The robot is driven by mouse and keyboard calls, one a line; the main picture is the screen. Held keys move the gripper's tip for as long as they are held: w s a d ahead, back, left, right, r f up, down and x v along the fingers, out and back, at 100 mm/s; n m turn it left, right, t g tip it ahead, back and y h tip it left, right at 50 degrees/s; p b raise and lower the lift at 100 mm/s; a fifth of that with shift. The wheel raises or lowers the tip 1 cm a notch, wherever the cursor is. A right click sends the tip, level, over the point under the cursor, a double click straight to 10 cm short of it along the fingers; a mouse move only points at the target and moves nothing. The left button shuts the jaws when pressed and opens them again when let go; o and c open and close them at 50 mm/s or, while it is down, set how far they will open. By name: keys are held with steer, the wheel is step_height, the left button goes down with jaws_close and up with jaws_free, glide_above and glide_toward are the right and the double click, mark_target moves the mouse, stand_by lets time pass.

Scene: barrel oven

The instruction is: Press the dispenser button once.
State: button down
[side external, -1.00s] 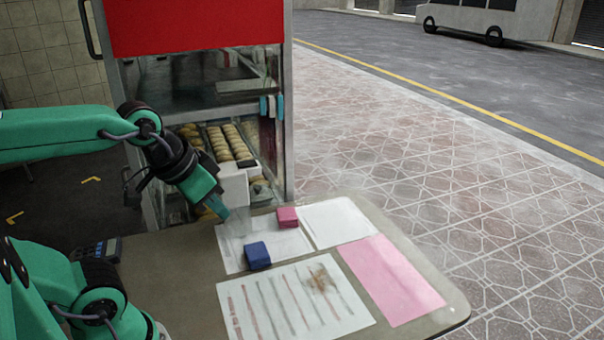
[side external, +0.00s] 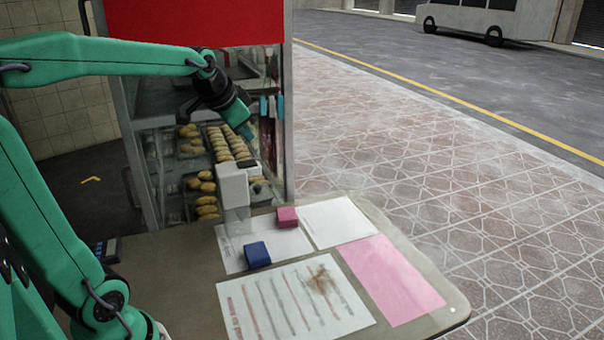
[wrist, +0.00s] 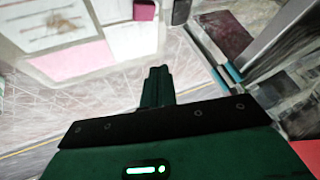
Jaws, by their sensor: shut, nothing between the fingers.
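The dispenser (side external: 233,185) is a pale, boxy unit standing upright at the far edge of the table, with a clear lower part over a white sheet. A small dark patch shows at its upper right in the side view; I cannot tell if it is the button. My gripper (side external: 248,134) is shut and empty, in the air above the dispenser and apart from it, in front of the glass cabinet. In the wrist view its closed fingers (wrist: 158,72) point toward the top of the picture. A grey shape at the top edge may be the dispenser, mostly cut off.
The glass cabinet (side external: 284,150) with trays of pastries stands behind the dispenser. A blue block (side external: 257,254) and a pink block (side external: 287,217) lie on white paper near it. A striped sheet (side external: 293,300) and a pink sheet (side external: 391,281) cover the front of the table.

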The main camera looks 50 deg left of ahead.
steer(key=y, duration=0.1)
glide_above(244, 164)
steer(key=shift+w+m, duration=0.15)
steer(key=shift+m, duration=0.15)
steer(key=shift+f, duration=0.15)
steer(key=shift+d+f, duration=0.1)
steer(key=shift+f, duration=4.1)
steer(key=shift+f, duration=0.25)
steer(key=shift+f, duration=0.2)
steer(key=shift+f, duration=0.4)
stand_by(0.4)
steer(key=shift+r, duration=0.8)
